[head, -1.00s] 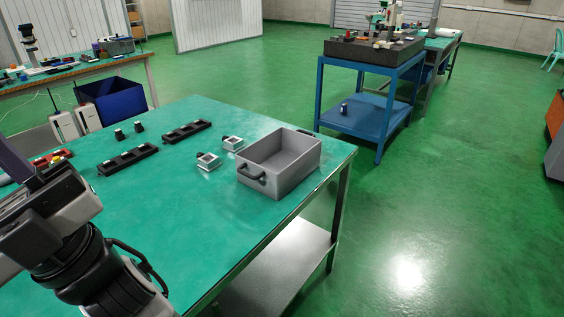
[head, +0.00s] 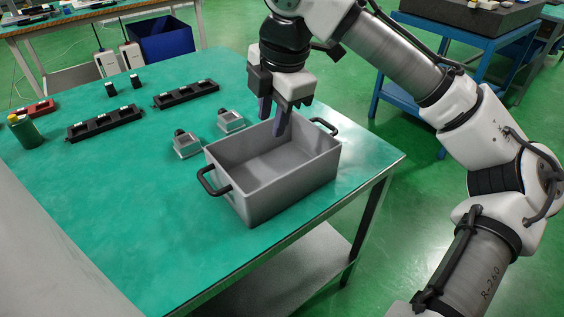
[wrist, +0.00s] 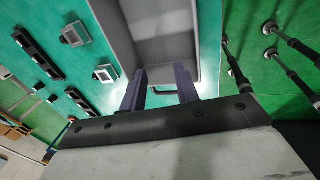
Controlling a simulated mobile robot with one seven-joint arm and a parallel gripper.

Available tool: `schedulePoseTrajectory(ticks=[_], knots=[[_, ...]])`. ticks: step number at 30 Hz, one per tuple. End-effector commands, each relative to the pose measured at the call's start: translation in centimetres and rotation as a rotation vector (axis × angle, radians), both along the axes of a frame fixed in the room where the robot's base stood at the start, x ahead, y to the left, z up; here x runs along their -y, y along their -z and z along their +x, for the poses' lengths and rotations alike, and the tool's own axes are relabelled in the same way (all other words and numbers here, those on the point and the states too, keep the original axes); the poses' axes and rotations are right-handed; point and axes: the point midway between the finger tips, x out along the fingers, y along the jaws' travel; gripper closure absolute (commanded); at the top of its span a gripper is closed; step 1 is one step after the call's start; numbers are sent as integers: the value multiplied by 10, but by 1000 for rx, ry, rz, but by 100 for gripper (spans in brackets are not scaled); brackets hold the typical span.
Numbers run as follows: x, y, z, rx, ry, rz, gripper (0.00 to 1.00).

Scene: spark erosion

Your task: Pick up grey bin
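The grey bin (head: 296,192) is an open, empty box with a black handle at each end. It stands upright near the right corner of the green table. My gripper (head: 272,118) points down over the bin's far long side, with the fingertips close to that rim. Whether they touch it is unclear. In the wrist view, the two fingers of my gripper (wrist: 160,84) are apart, and the bin (wrist: 150,22) lies beyond them. A dark curved bar shows between the fingers; I cannot tell if it is a handle.
Two small grey blocks with dark knobs (head: 186,144) sit just left of the bin. Two black slotted racks (head: 104,122), small black pieces and a green cylinder (head: 24,132) lie farther left. The table's front area (head: 130,220) is clear. A blue stand (head: 455,45) is behind my arm.

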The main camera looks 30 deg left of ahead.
Motion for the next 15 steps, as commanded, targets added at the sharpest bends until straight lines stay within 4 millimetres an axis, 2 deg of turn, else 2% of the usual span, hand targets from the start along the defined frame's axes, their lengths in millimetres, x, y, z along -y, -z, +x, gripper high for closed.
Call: schedulePoseTrajectory(ticks=[1,3,6,10,15], knots=[[18,0,3,-6,-1,-76,69],[36,-2,3,-23,-12,-149,69],[50,-3,2,-41,-23,-206,69],[54,13,2,-50,-30,-225,69],[54,47,2,-48,-29,-224,69]])
